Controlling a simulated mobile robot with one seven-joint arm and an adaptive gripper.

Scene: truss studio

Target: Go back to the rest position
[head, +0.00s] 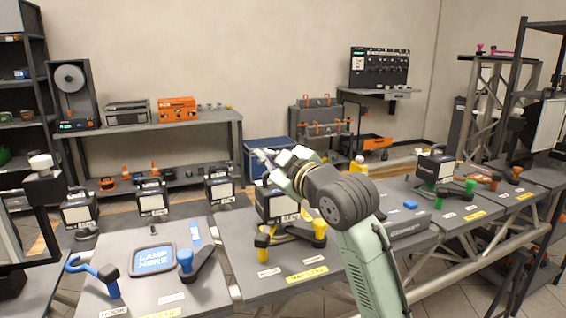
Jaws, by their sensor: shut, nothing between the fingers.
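My gripper (264,157) is at the end of my green and dark grey arm, which rises from the lower right of the head view. It is raised above the middle of the work tables and points up and to the left. Its fingers are small in the picture and look closed, with nothing held between them. The gripper is apart from the tables and from the objects on them. A black box with a white front (277,203) stands just below and behind it, partly hidden by my arm.
The left table (198,290) bears a "LAMP HERE" pad (153,259), a blue-handled hook (97,273) and a blue-knobbed lever (196,262). The middle table (240,268) bears yellow-handled parts (262,244). The right table holds green and orange handles (470,187). Shelves line the back wall.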

